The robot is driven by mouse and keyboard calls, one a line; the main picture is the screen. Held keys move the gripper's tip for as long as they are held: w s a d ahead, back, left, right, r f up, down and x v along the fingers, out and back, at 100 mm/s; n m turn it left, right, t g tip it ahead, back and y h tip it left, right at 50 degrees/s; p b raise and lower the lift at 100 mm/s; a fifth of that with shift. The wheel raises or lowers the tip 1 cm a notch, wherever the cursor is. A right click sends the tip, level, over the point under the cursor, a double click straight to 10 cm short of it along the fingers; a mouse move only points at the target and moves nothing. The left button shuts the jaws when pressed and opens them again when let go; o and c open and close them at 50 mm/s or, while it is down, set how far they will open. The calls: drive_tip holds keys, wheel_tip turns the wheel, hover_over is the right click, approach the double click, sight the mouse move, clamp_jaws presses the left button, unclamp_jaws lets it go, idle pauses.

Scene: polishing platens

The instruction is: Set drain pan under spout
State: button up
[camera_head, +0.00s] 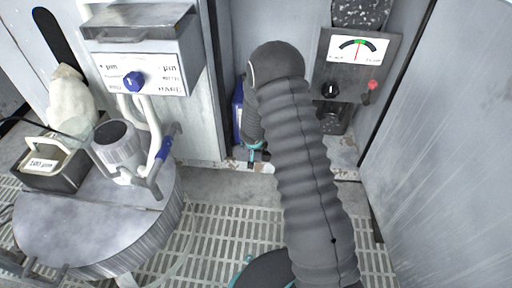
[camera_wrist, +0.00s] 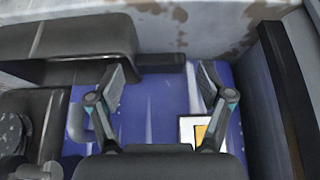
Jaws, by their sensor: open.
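My gripper (camera_head: 257,154) points down in front of the back cabinet, partly hidden by my own arm. In the wrist view, its two fingers (camera_wrist: 163,74) are spread apart with nothing clasped between them. A blue object (camera_wrist: 150,115) with a white and yellow label lies beyond and between the fingers. In the head view, a narrow strip of a blue object (camera_head: 238,112) shows just left of my gripper, mostly hidden. I cannot tell whether it is the drain pan. No spout is clearly recognizable.
A round grey platen table (camera_head: 85,235) stands at left, with a grey cylinder (camera_head: 115,142) and a dark labelled box (camera_head: 48,165). A control box with a blue knob (camera_head: 133,81) is above it. A gauge panel (camera_head: 355,60) is at right. Slatted floor (camera_head: 215,235) is open between.

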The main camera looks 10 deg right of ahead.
drive_tip(key=s+a+r+n+y+p, duration=0.15)
drive_tip(key=s+r, duration=0.35)
drive_tip(key=r, duration=0.7)
drive_tip(key=s+a+r+t+y+p, duration=0.1)
drive_tip(key=s+a+r, duration=0.3)
drive_tip(key=r, duration=0.8)
drive_tip(key=s+a+r+n+y+p, duration=0.1)
drive_tip(key=s+r+y, duration=0.1)
drive_tip(key=s+r, duration=0.65)
drive_tip(key=s+d+r+h, duration=0.1)
drive_tip(key=s+d+r, duration=0.1)
drive_tip(key=s, duration=0.5)
drive_tip(key=s+d+r, duration=0.2)
drive_tip(key=s+r, duration=0.3)
drive_tip(key=s, duration=0.2)
drive_tip(key=s+d+r+n+g+h, duration=0.1)
drive_tip(key=s+r, duration=0.3)
drive_tip(key=s, duration=0.4)
drive_tip(key=shift+d+r+h, duration=0.15)
drive_tip(key=shift+d+h, duration=0.2)
drive_tip(key=shift+d, duration=0.55)
drive_tip(key=shift+s, duration=0.1)
